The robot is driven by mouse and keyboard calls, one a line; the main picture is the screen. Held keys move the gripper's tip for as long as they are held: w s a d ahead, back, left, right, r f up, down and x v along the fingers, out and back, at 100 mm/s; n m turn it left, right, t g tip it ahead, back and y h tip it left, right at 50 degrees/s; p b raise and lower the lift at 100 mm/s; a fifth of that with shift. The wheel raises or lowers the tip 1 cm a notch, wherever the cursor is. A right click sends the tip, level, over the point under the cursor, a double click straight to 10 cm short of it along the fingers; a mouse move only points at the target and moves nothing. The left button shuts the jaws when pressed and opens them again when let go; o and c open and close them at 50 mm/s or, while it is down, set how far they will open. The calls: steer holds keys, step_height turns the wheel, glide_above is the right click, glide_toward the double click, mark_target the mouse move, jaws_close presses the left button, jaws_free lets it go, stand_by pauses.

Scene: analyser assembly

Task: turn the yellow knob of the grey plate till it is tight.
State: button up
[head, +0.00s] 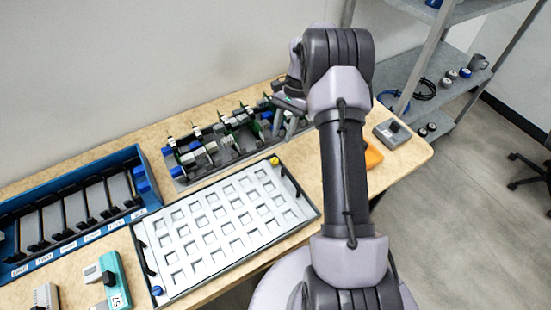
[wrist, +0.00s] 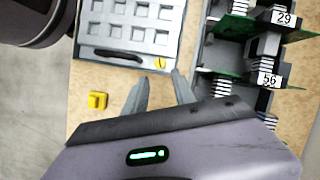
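The grey plate (head: 223,219) with rows of square holes lies flat on the wooden table. Its yellow knob (head: 275,161) sits at the far right corner; in the wrist view the yellow knob (wrist: 160,62) shows beside a black handle. My gripper (wrist: 160,80) is open and empty, its two grey fingers apart. In the wrist view the knob appears just beyond the gap between the fingertips, with no contact visible. In the head view my gripper (head: 290,104) is over the board rack, partly hidden by my arm. The knob's tightness cannot be told.
A rack of circuit boards (head: 228,142) stands close behind the plate, near the knob. A blue slotted tray (head: 137,157) is at the left. A blue knob (head: 156,290) marks the plate's near corner. An orange block (head: 373,153) and a grey device (head: 392,132) lie at the right.

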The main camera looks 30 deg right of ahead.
mark_target(275, 160)
steer(key=b+x, duration=0.2)
steer(key=x, duration=0.8)
steer(key=shift+d+b, duration=0.1)
steer(key=shift+b, duration=0.25)
jaws_close()
steer(key=m+t, duration=0.1)
steer(key=m, duration=0.3)
steer(key=shift+s+m+t+b, duration=0.15)
steer(key=shift+m+t+b, duration=0.15)
steer(key=shift+t+b, duration=0.1)
